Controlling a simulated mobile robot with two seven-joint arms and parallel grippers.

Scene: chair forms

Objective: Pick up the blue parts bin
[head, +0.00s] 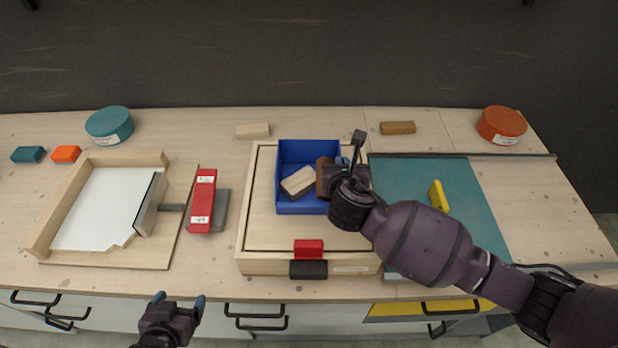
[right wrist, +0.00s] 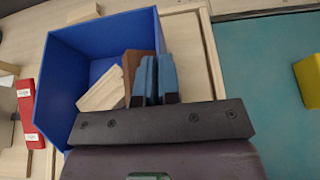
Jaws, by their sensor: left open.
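The blue parts bin (head: 300,208) stands in a shallow wooden frame at the middle of the bench. It holds several wooden blocks, among them a pale one (head: 299,181) and a brown one. My right gripper (head: 342,161) is at the bin's right wall. In the right wrist view, its blue fingers (right wrist: 156,80) are close together, one on each side of the wall of the bin (right wrist: 75,75), and look shut on it. My left gripper (head: 174,304) is open and empty in front of the bench's front edge, well left of the bin.
A red box (head: 201,205) stands left. A teal mat (head: 478,215) with a yellow block (head: 438,196) lies right. A white-bottomed tray (head: 100,212) is far left.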

